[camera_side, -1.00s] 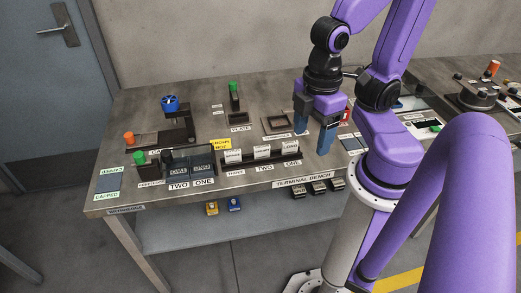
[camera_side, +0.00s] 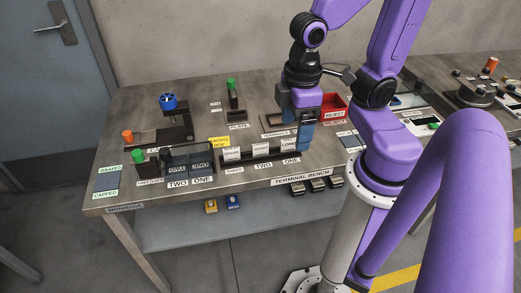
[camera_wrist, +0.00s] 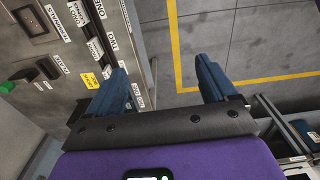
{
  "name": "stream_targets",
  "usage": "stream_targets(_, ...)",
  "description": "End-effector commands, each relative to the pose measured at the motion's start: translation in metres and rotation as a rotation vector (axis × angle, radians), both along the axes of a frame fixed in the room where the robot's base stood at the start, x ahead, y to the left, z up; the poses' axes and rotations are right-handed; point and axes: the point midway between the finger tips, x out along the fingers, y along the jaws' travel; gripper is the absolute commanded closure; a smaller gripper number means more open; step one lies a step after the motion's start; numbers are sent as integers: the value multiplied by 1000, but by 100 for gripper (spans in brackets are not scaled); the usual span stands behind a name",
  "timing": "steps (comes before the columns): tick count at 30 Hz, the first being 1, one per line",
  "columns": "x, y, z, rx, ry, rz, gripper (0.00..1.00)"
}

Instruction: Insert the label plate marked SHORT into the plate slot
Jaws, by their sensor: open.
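The plate slot (camera_side: 236,116) is a dark holder with a green knob behind it, at the back middle of the bench above a PLATE label. It also shows in the wrist view (camera_wrist: 47,69). Two small pale plates (camera_side: 215,106) lie flat left of the slot; their writing is too small to read, so I cannot tell which is SHORT. My gripper (camera_side: 296,132) is open and empty, to the right of the slot and plates, over the TERMINALS area. In the wrist view its blue fingers (camera_wrist: 164,70) are apart with nothing between them.
Upright tags (camera_side: 262,152) stand in a rack at the bench front. A blue-wheeled fixture (camera_side: 169,103) and an orange knob (camera_side: 127,136) stand left. A red REJECT bin (camera_side: 334,104) is right of my gripper.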

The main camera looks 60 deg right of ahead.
Motion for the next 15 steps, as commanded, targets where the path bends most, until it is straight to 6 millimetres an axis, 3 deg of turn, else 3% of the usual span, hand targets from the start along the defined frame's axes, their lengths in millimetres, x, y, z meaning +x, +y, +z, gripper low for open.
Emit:
stream_targets(8,62,-17,-11,-6,11,-525,15)
stream_targets(15,107,-44,-22,-7,19,-971,15)
